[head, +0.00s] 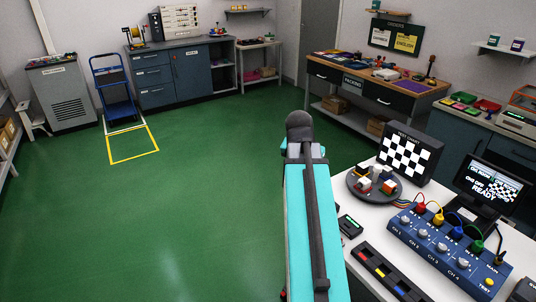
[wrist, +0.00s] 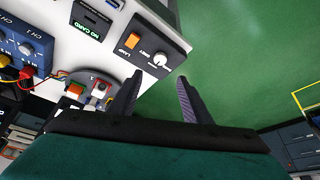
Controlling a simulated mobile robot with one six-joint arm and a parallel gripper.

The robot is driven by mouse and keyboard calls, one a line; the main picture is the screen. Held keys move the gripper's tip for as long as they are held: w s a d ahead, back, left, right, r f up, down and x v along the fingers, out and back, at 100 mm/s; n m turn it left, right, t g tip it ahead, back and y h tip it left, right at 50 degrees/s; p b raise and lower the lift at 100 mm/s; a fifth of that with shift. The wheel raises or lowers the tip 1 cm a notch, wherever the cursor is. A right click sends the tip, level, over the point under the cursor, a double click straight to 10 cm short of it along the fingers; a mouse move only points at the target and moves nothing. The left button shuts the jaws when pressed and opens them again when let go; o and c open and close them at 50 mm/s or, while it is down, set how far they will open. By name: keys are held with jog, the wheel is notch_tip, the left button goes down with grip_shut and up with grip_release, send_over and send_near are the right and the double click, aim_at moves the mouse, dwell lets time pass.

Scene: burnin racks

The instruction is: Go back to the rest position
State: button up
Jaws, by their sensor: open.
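My gripper (wrist: 160,78) shows in the wrist view with its two dark fingers spread apart. It is open, and nothing is between the fingers. The left finger overlaps the edge of the white bench (wrist: 125,64) in the picture, close to a dark box labelled LAMP (wrist: 146,50) with an orange switch and a white knob. The right finger is seen against the green floor (wrist: 225,50). In the head view my teal arm reaches forward along the left side of the bench, and the fingers cannot be made out there.
The bench bears a blue channel box (head: 440,250), a round tray with small blocks (head: 357,188), a checkered test chart (head: 410,153) and a screen (head: 492,187). Open green floor (head: 190,200) lies left of my arm. A blue hand truck (head: 113,88) stands farther back.

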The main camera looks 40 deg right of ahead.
jog(key=a+f+n+g+y, duration=0.1)
jog(key=a+f+n+g, duration=0.15)
jog(key=a+f, duration=1.05)
jog(key=a+f+n+g+y, duration=0.1)
jog(key=a+f+n+y, duration=0.15)
jog(key=a+f, duration=1.1)
jog(key=s+a+f+n+g, duration=0.1)
jog(key=s+a+f+n, duration=0.1)
jog(key=s+a+f, duration=0.2)
jog(key=s+a+f+n+g, duration=0.2)
jog(key=s+a+f, duration=0.3)
jog(key=s+f, duration=0.6)
jog(key=s+a+f+n+g, duration=0.1)
jog(key=s+a+f+n, duration=0.3)
jog(key=s+f, duration=0.3)
notch_tip(320, 180, down, 3)
jog(key=shift+s+a+r, duration=0.1)
jog(key=shift+s+a, duration=0.05)
jog(key=shift+a, duration=0.45)
jog(key=shift+r+y, duration=0.1)
jog(key=shift+y, duration=0.15)
